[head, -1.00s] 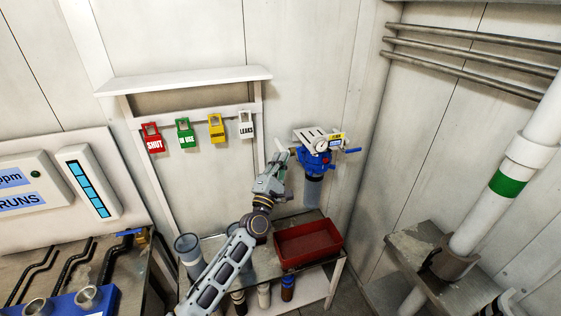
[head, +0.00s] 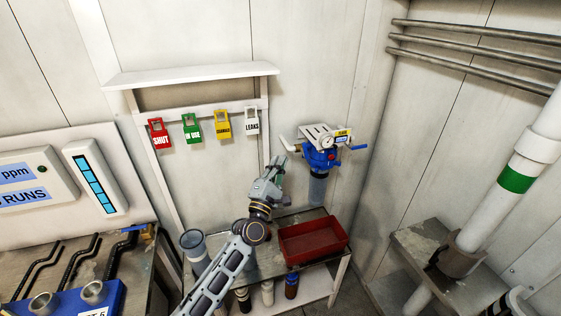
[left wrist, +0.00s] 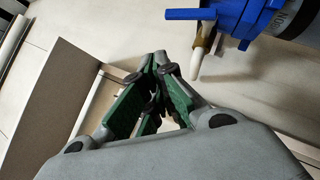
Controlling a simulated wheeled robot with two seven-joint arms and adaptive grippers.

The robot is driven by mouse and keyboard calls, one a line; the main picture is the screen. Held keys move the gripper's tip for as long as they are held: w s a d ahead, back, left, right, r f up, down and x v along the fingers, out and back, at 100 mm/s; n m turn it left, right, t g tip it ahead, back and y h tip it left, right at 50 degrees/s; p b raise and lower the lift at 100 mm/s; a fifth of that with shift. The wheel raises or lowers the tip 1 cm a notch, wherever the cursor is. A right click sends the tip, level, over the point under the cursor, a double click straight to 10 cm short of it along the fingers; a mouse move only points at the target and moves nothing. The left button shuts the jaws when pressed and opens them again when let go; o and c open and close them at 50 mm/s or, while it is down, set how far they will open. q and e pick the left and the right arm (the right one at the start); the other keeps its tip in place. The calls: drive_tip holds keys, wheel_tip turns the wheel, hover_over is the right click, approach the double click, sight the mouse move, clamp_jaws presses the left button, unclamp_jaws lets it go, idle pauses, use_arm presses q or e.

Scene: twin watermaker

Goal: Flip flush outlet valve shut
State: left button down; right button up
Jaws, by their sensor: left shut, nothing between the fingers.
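A blue filter unit (head: 319,159) with a white bracket, a round gauge and a clear bowl hangs on the back wall. A blue lever (head: 357,147) sticks out on its right side. In the left wrist view, a blue lever (left wrist: 196,14) sits by a brass valve body (left wrist: 204,38) with a pale pipe stub below it. I cannot tell whether these are the same lever, and no flush outlet label is readable. My left gripper (head: 281,161) is shut and empty, left of the filter unit and apart from it. Its closed green-padded fingers (left wrist: 158,62) show below left of the brass valve. My right gripper is out of view.
A red tray (head: 312,241) stands on a low bench below the filter. Red, green, yellow and white tags (head: 252,122) hang from a shelf frame at left. Another brass valve with a blue handle (head: 130,231) is on the left bench. A white pipe (head: 520,180) stands at right.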

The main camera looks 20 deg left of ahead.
use_arm(q)
drive_tip(key=s+a+f+b, duration=0.1)
drive_tip(key=s, duration=0.5)
drive_tip(key=shift+s+f, duration=0.15)
drive_tip(key=shift+s, duration=0.2)
drive_tip(key=shift+a, duration=0.1)
idle(0.4)
